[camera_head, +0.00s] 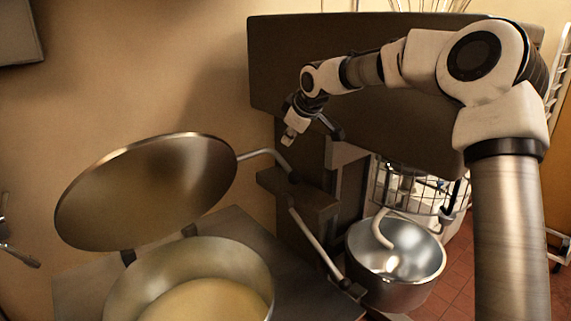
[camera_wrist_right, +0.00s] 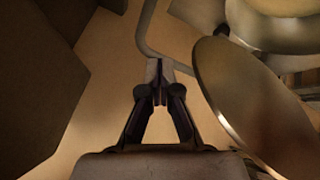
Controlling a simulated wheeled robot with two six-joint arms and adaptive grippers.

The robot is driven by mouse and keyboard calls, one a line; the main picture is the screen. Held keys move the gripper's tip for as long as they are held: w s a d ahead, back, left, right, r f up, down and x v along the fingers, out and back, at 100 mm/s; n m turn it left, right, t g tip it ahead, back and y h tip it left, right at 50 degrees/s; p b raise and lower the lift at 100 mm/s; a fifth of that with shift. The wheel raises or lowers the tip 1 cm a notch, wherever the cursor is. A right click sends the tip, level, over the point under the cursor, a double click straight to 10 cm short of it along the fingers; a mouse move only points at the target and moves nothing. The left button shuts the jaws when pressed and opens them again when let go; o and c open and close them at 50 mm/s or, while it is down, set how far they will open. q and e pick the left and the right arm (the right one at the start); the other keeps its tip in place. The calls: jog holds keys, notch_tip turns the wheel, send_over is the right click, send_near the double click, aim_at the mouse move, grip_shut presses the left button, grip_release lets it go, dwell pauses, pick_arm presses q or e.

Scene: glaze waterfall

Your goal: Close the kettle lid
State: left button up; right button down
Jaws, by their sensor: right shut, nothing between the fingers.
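The kettle (camera_head: 118,300) is a wide metal pot at the lower left, with pale yellowish contents. Its round lid (camera_head: 150,190) stands open, tilted up behind the pot. A bent metal bar (camera_head: 262,153) runs from the lid's right edge. My right gripper (camera_head: 289,137) is shut and empty, above and right of the lid. In the right wrist view its fingertips (camera_wrist_right: 159,72) point towards the bar (camera_wrist_right: 146,35), with the lid (camera_wrist_right: 265,105) to the right; contact cannot be told. A dark metal part at the left edge may be my left gripper (camera_head: 14,248); its jaws are unclear.
A dark panel (camera_head: 285,65) stands behind my right arm. A dark bracket (camera_head: 295,197) with a slanting rod (camera_head: 315,240) stands right of the kettle. A mixer bowl (camera_head: 385,285) and wire guard are further right. Bare wall lies left of the lid.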

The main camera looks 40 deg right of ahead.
aim_at(288, 166)
jog(key=p+x, duration=0.4)
jog(key=x, duration=0.5)
jog(key=shift+w+f+p, duration=0.25)
jog(key=shift+w+p, duration=0.05)
jog(key=shift+w, duration=0.05)
jog(key=s+d+f, duration=0.1)
jog(key=s+d+f+p, duration=0.1)
jog(key=shift+f, duration=0.3)
jog(key=shift+s+d+f, duration=0.1)
jog(key=shift+s, duration=0.15)
jog(key=shift+w+f, duration=0.1)
jog(key=shift+w, duration=0.1)
